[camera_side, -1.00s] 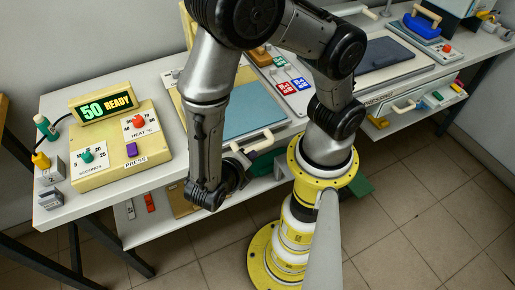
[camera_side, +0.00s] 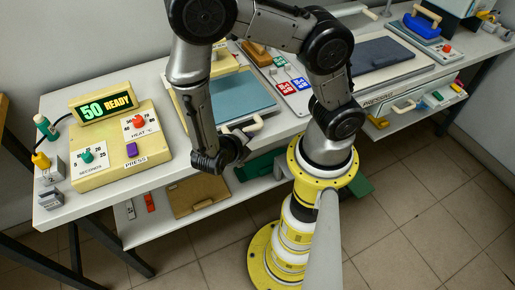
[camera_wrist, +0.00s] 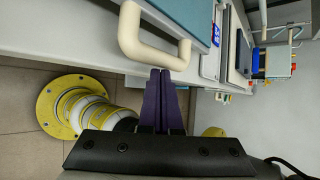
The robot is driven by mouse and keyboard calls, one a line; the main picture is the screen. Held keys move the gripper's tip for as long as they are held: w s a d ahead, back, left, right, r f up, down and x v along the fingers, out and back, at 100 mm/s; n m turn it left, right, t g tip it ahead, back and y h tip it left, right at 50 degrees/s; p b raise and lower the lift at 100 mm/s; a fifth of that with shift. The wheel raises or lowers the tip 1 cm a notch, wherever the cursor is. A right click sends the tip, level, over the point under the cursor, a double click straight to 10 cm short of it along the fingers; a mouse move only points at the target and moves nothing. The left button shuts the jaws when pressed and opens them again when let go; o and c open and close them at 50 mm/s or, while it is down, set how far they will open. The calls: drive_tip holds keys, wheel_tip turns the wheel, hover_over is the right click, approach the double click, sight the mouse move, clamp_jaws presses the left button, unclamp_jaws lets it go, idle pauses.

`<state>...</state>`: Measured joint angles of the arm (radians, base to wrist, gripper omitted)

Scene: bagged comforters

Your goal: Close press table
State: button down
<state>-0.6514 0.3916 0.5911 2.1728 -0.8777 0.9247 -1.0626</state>
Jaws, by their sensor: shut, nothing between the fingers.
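The press table is a blue-grey plate (camera_side: 236,97) on the left station, with a cream loop handle (camera_side: 247,128) at its front edge. In the wrist view the plate (camera_wrist: 190,16) is at the top, with the handle (camera_wrist: 130,38) below it. My gripper (camera_wrist: 161,73) is shut and empty. Its purple fingertips are at the handle's outer bar and look to be touching it. In the side view my wrist hides most of the fingers and part of the handle.
A cream control box (camera_side: 108,157) with dials and a display reading "50 READY" (camera_side: 103,107) stands left of the plate. A second station with a dark plate (camera_side: 381,53) is to the right. A lower shelf (camera_side: 168,222) runs beneath.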

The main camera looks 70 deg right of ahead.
drive_tip(key=w+d, duration=0.4)
drive_tip(key=s+a, duration=0.4)
drive_tip(key=shift+a, duration=0.15)
idle(0.4)
drive_tip(key=shift+s, duration=0.1)
drive_tip(key=s+v, duration=0.1)
drive_tip(key=v, duration=1.3)
drive_tip(key=w+d+r+m+y, duration=0.2)
drive_tip(key=d+r+m+y, duration=0.3)
drive_tip(key=d+r+m, duration=0.35)
drive_tip(key=s+r+m+t+y, duration=0.2)
drive_tip(key=r+m+t+y, duration=0.1)
drive_tip(key=m, duration=0.7)
drive_tip(key=s+d+r+m+t+y, duration=0.1)
drive_tip(key=s+r+m+t+y, duration=0.1)
drive_tip(key=m, duration=0.9)
wheel_tip(320, 180, up, 3)
drive_tip(key=shift+s+d+f+t+y, duration=0.1)
drive_tip(key=shift+s+d+t+y, duration=0.1)
drive_tip(key=shift+s+t+y, duration=0.3)
